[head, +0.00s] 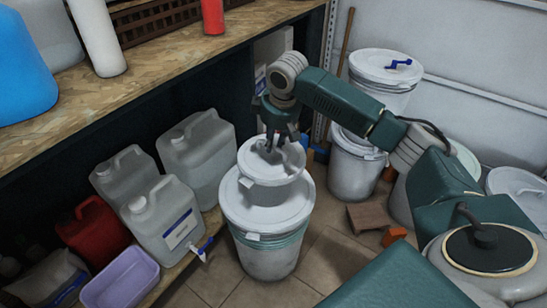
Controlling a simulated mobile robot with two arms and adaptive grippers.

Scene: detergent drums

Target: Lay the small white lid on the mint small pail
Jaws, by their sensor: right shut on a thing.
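My right gripper (273,142) reaches down from its green arm and is shut on the small white lid (285,172). The lid is round with a small tab at its left edge, and looks about level. The gripper hides part of its top. Below it in the picture stands a larger drum (268,262) with a wide white lid (240,213) and mint-green ribs under the rim. I cannot tell whether the small lid touches what is below. I cannot make out a separate mint small pail for certain. My left gripper is not in view.
Translucent jugs (198,150), a red can (92,232) and a lilac tub (120,282) stand at the left, below a wooden bench (150,72). White drums (352,172) stand behind my right arm. A brown block (368,216) lies on the tiled floor.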

